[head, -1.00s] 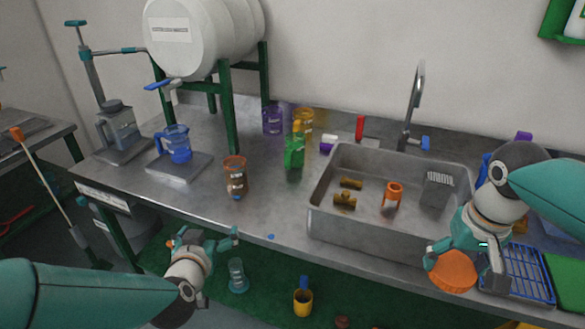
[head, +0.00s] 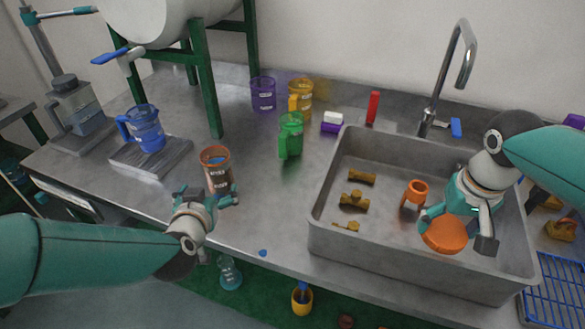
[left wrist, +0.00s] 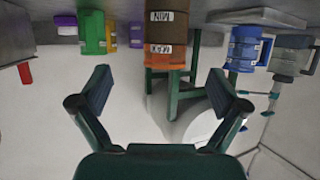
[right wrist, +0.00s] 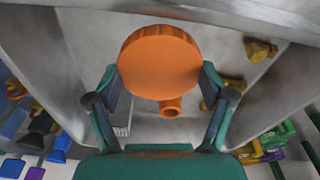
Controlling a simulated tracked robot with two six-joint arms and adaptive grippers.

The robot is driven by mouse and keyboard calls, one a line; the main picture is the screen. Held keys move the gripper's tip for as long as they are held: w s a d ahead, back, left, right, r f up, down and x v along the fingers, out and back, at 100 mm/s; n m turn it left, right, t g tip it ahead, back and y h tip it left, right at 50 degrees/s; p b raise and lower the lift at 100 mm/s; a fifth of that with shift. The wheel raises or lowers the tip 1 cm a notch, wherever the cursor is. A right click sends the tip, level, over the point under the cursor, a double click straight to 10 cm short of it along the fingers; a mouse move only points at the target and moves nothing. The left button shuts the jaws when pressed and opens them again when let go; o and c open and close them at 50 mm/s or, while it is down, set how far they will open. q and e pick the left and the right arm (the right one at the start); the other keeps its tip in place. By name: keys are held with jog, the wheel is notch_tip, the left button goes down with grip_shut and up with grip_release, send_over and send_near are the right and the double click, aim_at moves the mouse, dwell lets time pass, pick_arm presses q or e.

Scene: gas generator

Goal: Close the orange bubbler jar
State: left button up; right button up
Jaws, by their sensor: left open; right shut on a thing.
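The orange bubbler jar (head: 216,170) stands upright and open on the steel counter left of the sink, with a label on its front. In the left wrist view the jar (left wrist: 165,40) appears upside down, ahead of the fingers. My left gripper (head: 218,198) is open and empty, just in front of the jar; whether it touches the jar is unclear. My right gripper (head: 458,232) is shut on a round orange lid (head: 443,235) over the sink's right part. The right wrist view shows the lid (right wrist: 160,62) between both fingertips.
The sink (head: 325,215) holds brass fittings (head: 355,199) and an orange piece (head: 414,193). Behind the jar stand green (head: 290,135), purple (head: 263,93) and yellow (head: 300,92) jugs. A blue jug (head: 146,128) stands on a plate to the left. Counter between jar and sink is clear.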

aim_at(216, 177)
jog(key=shift+w+a+f, duration=0.15)
jog(key=shift+a+f, duration=0.05)
jog(key=shift+f, duration=0.2)
jog(key=shift+w+f, duration=0.15)
jog(key=shift+w, duration=0.1)
pick_arm(q)
jog(key=shift+w+a+f, duration=0.15)
jog(key=shift+a+f, duration=0.1)
jog(key=shift+f, duration=0.1)
pick_arm(e)
jog(key=shift+s, duration=0.1)
pick_arm(q)
jog(key=shift+a, duration=0.1)
pick_arm(e)
jog(key=shift+a, duration=0.1)
pick_arm(q)
jog(key=x, duration=0.6)
jog(key=shift+w+f, duration=0.15)
jog(key=shift+w, duration=0.15)
pick_arm(e)
jog(key=shift+r, duration=0.2)
